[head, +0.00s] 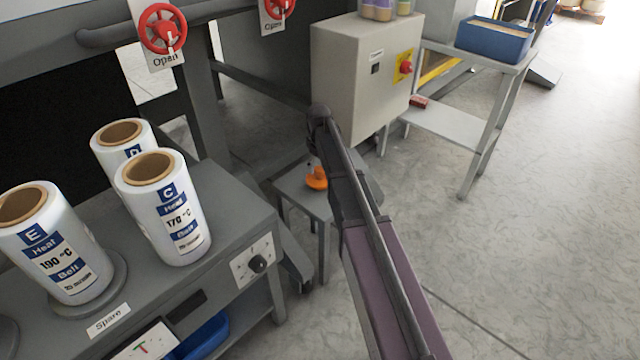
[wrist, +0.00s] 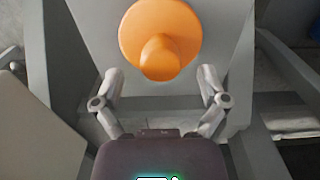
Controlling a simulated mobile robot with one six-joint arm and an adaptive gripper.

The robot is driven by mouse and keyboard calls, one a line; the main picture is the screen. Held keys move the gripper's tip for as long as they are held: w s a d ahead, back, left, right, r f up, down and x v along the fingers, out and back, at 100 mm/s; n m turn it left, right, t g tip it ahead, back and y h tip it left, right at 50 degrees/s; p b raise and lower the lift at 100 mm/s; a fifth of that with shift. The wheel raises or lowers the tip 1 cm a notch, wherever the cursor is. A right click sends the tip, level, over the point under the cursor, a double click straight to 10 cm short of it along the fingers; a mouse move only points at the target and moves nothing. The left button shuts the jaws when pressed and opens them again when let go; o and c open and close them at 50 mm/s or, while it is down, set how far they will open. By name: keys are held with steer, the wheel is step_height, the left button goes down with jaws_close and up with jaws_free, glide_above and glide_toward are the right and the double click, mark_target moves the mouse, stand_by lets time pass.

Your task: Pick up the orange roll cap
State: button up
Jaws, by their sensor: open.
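The orange roll cap (head: 317,180) sits on a small grey stand (head: 292,187) in the middle of the head view. In the wrist view the cap (wrist: 160,32) is a round orange disc with a knob, near the top centre. My gripper (wrist: 161,78) is open and empty, its two fingers spread at either side just below the cap. The cap lies ahead of the fingertips, not between them. In the head view my arm reaches over the stand and hides part of it, and the fingers cannot be made out there.
A grey bench (head: 240,215) at the left holds several white labelled rolls (head: 165,215). A grey control box (head: 345,75) with a red button stands behind the stand. A shelf table with a blue bin (head: 493,42) is at the right. The floor at the right is clear.

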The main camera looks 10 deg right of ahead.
steer(key=shift+f+b, duration=0.65)
steer(key=shift+f, duration=0.3)
jaws_close()
